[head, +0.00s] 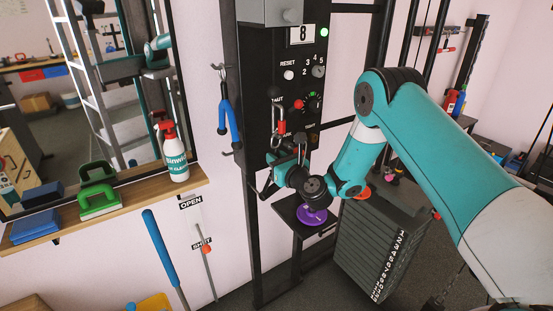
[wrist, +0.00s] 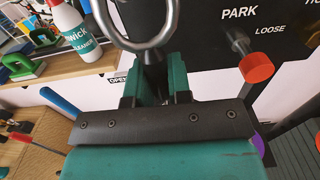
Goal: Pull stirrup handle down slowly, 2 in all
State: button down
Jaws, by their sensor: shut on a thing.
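The stirrup handle shows in the wrist view as a grey metal loop (wrist: 143,40) with a dark stem running down between my fingers. In the head view its thin loop (head: 302,150) stands just above my gripper (head: 279,177), in front of the black panel. In the wrist view my gripper (wrist: 153,82) has its teal fingers closed on the stem below the loop. The part inside the jaws is hidden. The black panel (head: 262,60) carries a display (head: 302,34) reading 8.
A dark weight stack (head: 372,250) stands right of my wrist. A purple disc (head: 311,215) lies on a small shelf below it. A red knob (wrist: 257,67) sticks out near PARK and LOOSE. A wooden shelf (head: 150,197) with a spray bottle (head: 174,155) is at left.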

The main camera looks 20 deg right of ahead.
aim_at(276, 132)
jog(key=shift+s+r+p, duration=0.1)
jog(key=shift+r+p, duration=0.5)
jog(key=shift+r, duration=0.25)
jog(key=shift+r+p, duration=1.05)
jog(key=shift+p, duration=0.1)
jog(key=shift+r+p, duration=1.15)
jog(key=shift+r+p, duration=1.15)
jog(key=shift+r, duration=0.05)
